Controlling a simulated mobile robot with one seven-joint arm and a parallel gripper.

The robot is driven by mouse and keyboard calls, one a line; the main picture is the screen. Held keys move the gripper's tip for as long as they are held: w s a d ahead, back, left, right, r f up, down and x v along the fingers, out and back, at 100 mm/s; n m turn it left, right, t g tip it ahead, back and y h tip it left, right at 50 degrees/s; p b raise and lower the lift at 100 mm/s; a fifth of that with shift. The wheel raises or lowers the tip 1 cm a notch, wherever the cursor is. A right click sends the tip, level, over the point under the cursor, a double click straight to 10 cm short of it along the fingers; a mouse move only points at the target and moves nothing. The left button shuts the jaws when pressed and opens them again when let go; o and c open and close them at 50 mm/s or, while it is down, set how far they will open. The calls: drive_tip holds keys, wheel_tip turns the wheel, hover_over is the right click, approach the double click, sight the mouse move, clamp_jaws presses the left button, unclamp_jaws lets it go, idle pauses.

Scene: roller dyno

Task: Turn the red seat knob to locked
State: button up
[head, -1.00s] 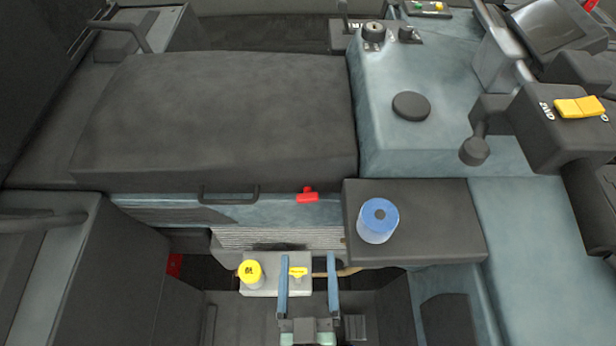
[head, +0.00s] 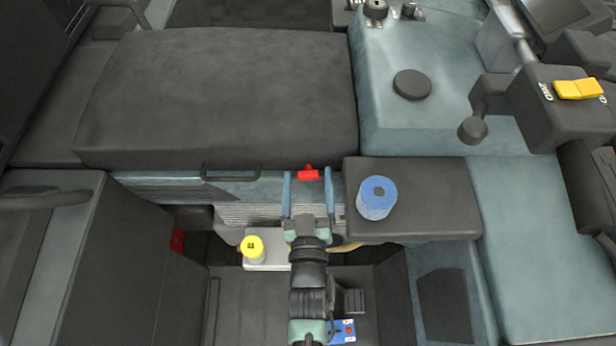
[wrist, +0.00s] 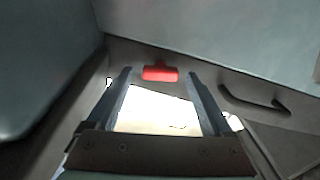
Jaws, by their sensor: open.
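The red seat knob (head: 308,174) is a small T-shaped handle on the blue-grey panel under the front edge of the dark seat. It also shows in the wrist view (wrist: 160,73), its bar lying level across the picture, just beyond and between the fingertips. My gripper (head: 308,180) is open, with its two blue fingers on either side of the knob in the head view. In the wrist view the fingers (wrist: 160,75) also flank it, and nothing is held. I cannot tell whether a finger touches the knob.
A dark loop handle (head: 231,172) sits left of the knob. A blue cylinder (head: 377,198) stands on the dark box to the right. A yellow-topped knob (head: 252,247) is on a pale block below. The dark seat (head: 220,95) overhangs above.

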drive_tip(key=shift+w, duration=0.15)
drive_tip(key=shift+c, duration=0.2)
clamp_jaws()
idle(0.3)
